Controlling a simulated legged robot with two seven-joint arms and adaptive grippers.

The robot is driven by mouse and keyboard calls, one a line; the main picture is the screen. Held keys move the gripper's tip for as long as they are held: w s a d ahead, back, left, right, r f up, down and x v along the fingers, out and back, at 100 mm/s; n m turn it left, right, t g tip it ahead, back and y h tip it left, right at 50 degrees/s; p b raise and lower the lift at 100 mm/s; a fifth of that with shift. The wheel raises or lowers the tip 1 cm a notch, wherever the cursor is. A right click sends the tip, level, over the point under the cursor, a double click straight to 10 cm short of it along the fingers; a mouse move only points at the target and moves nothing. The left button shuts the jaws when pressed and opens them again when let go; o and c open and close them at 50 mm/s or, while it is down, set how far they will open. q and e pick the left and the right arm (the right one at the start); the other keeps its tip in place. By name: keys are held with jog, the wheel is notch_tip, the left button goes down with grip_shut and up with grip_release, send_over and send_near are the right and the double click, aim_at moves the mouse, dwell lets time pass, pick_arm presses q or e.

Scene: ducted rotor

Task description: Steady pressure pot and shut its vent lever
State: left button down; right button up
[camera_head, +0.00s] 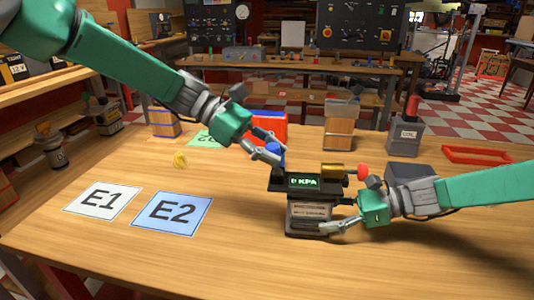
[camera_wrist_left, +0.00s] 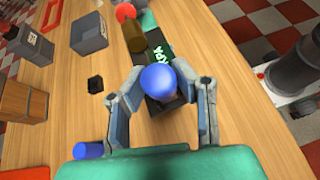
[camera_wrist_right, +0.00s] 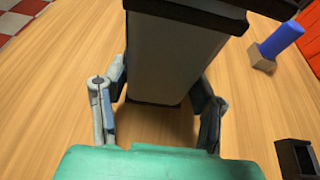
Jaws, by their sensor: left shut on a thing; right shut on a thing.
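The pressure pot (camera_head: 310,213) stands upright on the table, with a pale body, a dark top, and a lit KPA display (camera_head: 305,182). A brass cylinder (camera_head: 338,170) with a red knob (camera_head: 363,169) sticks out to its right. A blue knob (camera_head: 274,148) stands at the top's left end, likely the vent lever's handle. My left gripper (camera_head: 268,151) is shut on the blue knob; the left wrist view shows the knob (camera_wrist_left: 158,80) between its fingers. My right gripper (camera_head: 333,214) is shut on the pot's body, which sits between its fingers in the right wrist view (camera_wrist_right: 165,65).
A grey bin (camera_head: 408,171), a canister (camera_head: 404,138), a wooden-sided container (camera_head: 340,128) and a red frame (camera_head: 476,155) stand behind and right. The front table is clear.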

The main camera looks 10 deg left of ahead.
pick_arm(q)
jog(key=shift+d+y, duration=0.8)
jog(key=shift+y, duration=0.7)
pick_arm(e)
jog(key=shift+s, duration=0.1)
pick_arm(q)
jog(key=c, duration=1.3)
grip_release()
jog(key=shift+o, duration=0.2)
jog(key=v, duration=1.2)
jog(key=shift+d, duration=0.1)
